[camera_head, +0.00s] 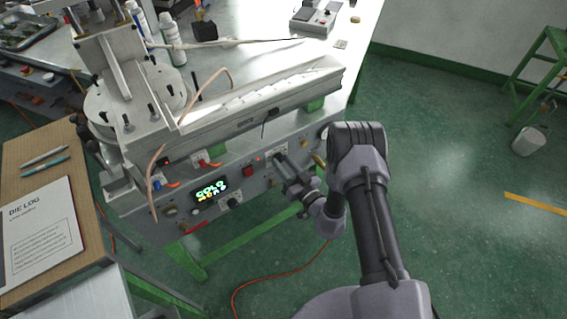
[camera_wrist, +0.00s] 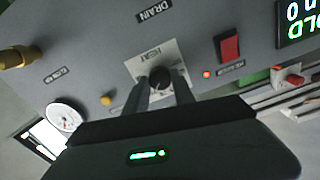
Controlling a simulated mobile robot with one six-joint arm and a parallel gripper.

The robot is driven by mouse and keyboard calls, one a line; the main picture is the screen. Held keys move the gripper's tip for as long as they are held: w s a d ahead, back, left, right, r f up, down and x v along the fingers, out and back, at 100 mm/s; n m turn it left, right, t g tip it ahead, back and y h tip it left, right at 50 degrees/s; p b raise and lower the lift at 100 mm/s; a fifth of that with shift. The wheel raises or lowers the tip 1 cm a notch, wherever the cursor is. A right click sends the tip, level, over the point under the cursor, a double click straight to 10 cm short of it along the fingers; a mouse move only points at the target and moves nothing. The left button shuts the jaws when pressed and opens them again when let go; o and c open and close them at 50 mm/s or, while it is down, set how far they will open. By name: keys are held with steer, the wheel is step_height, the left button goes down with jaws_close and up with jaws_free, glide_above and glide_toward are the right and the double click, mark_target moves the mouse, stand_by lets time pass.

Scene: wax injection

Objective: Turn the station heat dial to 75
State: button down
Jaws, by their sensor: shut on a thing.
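The heat dial (camera_wrist: 160,77) is a dark round knob on a pale plate marked HEAT, on the grey front panel (camera_wrist: 195,25) of the station. My gripper (camera_wrist: 160,88) is shut on the dial, with one finger on each side of it. In the head view my gripper (camera_head: 281,164) reaches the panel's right half, and its fingers hide the dial there. The dial's setting cannot be read in either view.
A red switch (camera_wrist: 229,46) and a lit display (camera_head: 209,191) sit on the same panel. A round gauge (camera_wrist: 64,117), a yellow button (camera_wrist: 106,100) and a brass fitting (camera_wrist: 18,57) are also near my gripper. The floor (camera_head: 455,200) at right is mostly clear.

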steer(key=c, duration=1.1)
jaws_free()
steer(key=shift+o, duration=0.2)
steer(key=p+v, duration=0.4)
steer(key=v, duration=1.3)
steer(key=shift+s, duration=0.2)
steer(key=shift+r, duration=0.15)
